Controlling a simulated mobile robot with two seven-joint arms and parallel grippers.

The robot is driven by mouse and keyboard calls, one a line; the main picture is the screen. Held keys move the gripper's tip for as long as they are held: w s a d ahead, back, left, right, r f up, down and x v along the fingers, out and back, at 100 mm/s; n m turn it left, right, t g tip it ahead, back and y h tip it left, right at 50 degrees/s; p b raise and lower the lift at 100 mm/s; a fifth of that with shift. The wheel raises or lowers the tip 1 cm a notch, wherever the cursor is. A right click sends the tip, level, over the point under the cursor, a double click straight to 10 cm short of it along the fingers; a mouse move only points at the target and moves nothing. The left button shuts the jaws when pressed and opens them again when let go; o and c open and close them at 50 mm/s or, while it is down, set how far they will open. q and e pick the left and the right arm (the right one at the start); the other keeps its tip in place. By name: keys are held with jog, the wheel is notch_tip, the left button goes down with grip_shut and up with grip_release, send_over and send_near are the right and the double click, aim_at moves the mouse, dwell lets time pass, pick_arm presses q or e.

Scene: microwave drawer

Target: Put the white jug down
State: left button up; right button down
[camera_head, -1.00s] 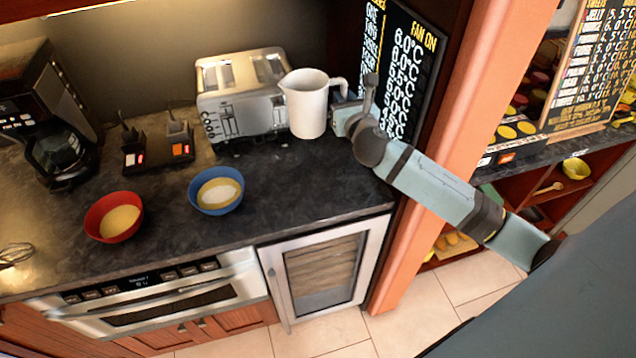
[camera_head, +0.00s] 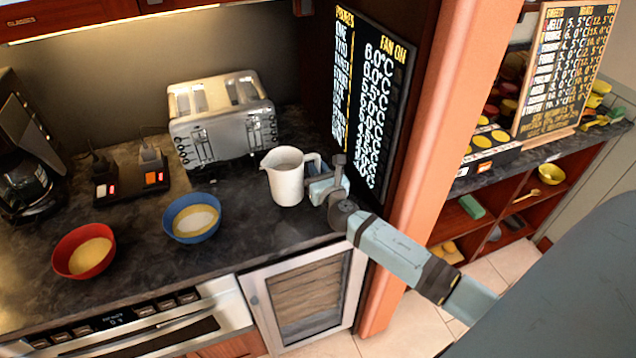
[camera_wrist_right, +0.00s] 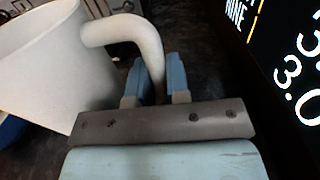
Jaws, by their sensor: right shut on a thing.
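The white jug (camera_head: 287,180) is upright at the right part of the dark counter (camera_head: 255,225), in front of the toaster. In the head view its base appears at or very near the counter top; I cannot tell whether it touches. My right gripper (camera_head: 318,178) is at the jug's right side, shut on its handle. In the right wrist view the jug (camera_wrist_right: 50,65) fills the left side, and the gripper's blue fingers (camera_wrist_right: 153,82) are on either side of the lower handle. My left gripper is not in view.
A silver toaster (camera_head: 222,125) stands behind the jug. A blue bowl (camera_head: 192,232) and a red bowl (camera_head: 70,275) stand to the left. A menu board (camera_head: 370,100) rises close on the right. Some bare counter lies between the blue bowl and the jug.

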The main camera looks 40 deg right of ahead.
notch_tip(320, 180, down, 3)
jog(key=shift+r+b, duration=0.1)
jog(key=shift+b, duration=0.4)
jog(key=shift+f, duration=0.4)
jog(key=shift+f, duration=0.2)
jog(key=c, duration=1.1)
grip_release()
jog(key=shift+r, duration=0.1)
